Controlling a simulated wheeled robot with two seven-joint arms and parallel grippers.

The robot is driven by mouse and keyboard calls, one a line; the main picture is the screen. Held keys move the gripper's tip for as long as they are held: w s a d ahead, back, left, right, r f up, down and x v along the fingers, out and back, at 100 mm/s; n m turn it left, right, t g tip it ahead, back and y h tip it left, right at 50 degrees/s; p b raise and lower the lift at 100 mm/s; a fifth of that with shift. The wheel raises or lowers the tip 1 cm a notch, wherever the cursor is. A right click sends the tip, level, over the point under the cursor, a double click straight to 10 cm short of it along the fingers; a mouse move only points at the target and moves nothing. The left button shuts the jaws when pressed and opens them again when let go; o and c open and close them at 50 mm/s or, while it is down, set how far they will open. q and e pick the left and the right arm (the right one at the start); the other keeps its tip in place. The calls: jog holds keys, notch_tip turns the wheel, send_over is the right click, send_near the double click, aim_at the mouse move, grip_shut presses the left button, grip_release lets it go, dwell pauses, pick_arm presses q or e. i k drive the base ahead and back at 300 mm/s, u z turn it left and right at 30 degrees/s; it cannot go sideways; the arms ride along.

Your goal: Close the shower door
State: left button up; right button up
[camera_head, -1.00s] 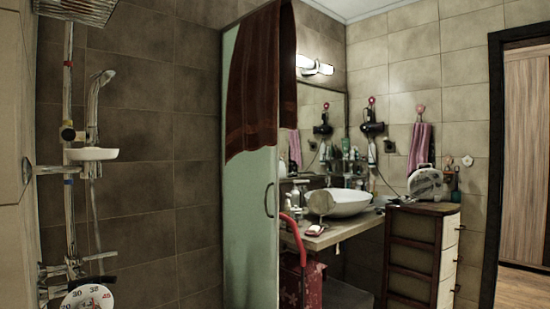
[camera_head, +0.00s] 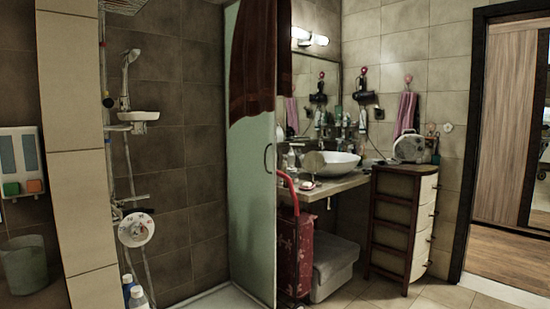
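The shower door (camera_head: 252,200) is a frosted greenish glass panel in the middle of the head view. It stands swung out, at an angle to the shower, with the shower side open to its left. A dark handle (camera_head: 267,158) is on its right edge. A dark red towel (camera_head: 255,60) hangs over its top and hides the upper part. Neither of my grippers is in view.
Left of the door are the shower fittings (camera_head: 137,229), a tiled wall edge (camera_head: 75,150) and bottles (camera_head: 137,297) low down. Right of it stand a red trolley bag (camera_head: 294,250), a grey box (camera_head: 332,268), a washbasin (camera_head: 330,163) and a drawer cabinet (camera_head: 400,225).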

aim_at(253, 150)
jog(key=z, duration=0.95)
jog(key=i, duration=3.3)
jog(key=u, duration=1)
